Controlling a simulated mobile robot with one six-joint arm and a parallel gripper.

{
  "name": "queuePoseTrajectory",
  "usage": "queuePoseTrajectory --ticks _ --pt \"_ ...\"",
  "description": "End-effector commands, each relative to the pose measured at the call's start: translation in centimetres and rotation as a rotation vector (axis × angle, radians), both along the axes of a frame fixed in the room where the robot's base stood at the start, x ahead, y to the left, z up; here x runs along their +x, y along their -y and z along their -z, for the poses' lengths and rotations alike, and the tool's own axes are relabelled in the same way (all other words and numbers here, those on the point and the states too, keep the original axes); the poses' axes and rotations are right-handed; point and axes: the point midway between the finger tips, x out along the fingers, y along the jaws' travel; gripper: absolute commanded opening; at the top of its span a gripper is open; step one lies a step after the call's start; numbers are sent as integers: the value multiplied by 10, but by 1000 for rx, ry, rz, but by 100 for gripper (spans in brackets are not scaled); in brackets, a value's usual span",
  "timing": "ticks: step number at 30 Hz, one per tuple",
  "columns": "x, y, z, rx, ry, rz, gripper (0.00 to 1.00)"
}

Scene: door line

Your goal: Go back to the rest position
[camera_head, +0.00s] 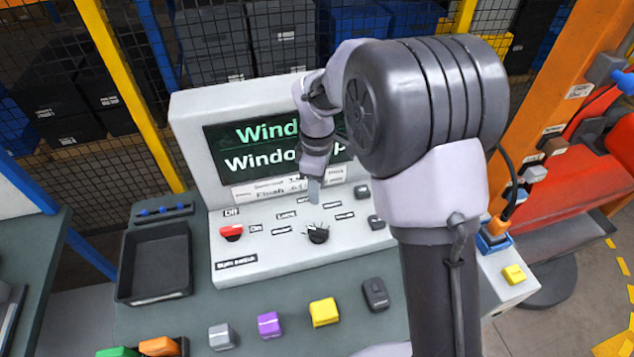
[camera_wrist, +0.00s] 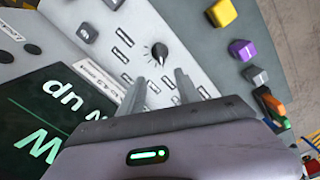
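My gripper (camera_head: 314,188) hangs above the sloped grey-white control panel (camera_head: 290,262), in front of its screen. In the wrist view the two fingers of my gripper (camera_wrist: 161,86) stand apart with nothing between them. A black rotary knob (camera_head: 318,234) sits on the panel just below the fingertips; it also shows beyond the fingers in the wrist view (camera_wrist: 159,52), apart from them. A red switch (camera_head: 232,232) sits at the panel's left.
A black tray (camera_head: 155,264) lies left of the panel. Grey, purple (camera_head: 269,325) and yellow (camera_head: 324,312) blocks and a black piece (camera_head: 376,294) lie along the front. An orange post (camera_head: 560,90) stands at right. Wire mesh and dark bins are behind.

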Motion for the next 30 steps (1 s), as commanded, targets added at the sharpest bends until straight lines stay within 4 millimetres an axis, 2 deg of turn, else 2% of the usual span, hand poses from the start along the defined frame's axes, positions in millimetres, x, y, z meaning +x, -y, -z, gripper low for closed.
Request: queuePoseTrajectory --ticks 5,8,11,13,15,18,21,25,30 --pt "0 0 0 1 1 5 40" --pt "-10 7 -13 21 34 104 40" --pt "-44 24 -39 81 103 369 40" --pt "-81 37 -54 145 154 602 40" --pt "-121 48 -60 219 194 833 40" --pt "-176 59 -54 337 236 1138 40" --pt "-218 64 -38 442 251 1374 40" --pt "-247 66 -23 533 255 1551 40" --pt "-254 66 -21 558 250 1603 40"
